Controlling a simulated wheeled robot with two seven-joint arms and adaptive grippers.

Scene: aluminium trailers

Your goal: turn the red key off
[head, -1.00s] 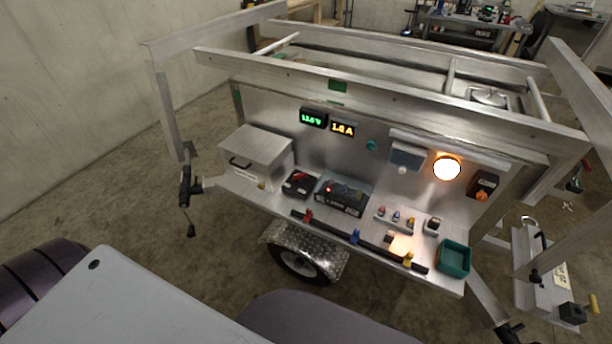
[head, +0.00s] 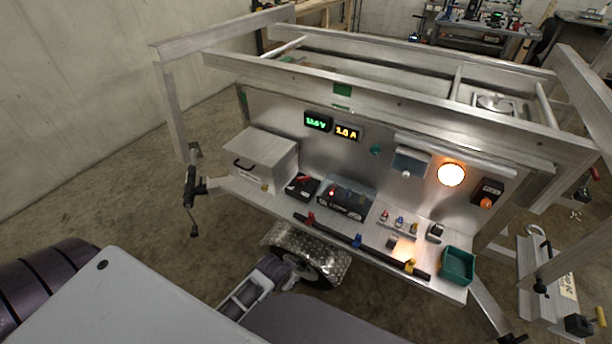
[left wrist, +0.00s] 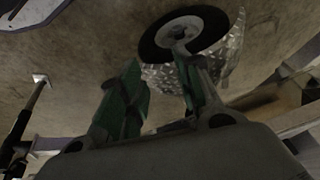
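A small red part (head: 384,214) stands in a row with a blue one and a yellow one on the trailer's side shelf. Another red piece (head: 310,217) sits at the left end of the black rail along the shelf's front edge. Both are too small to tell which is the key or how it is turned. My left gripper (head: 280,268) is low in front of the trailer wheel, below the shelf and apart from both red parts. In the left wrist view its green-padded fingers (left wrist: 160,88) are spread with nothing between them. My right gripper does not show.
The shelf (head: 240,187) carries a metal box (head: 262,160), a black battery-like unit (head: 345,197) and a teal bin (head: 458,265).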

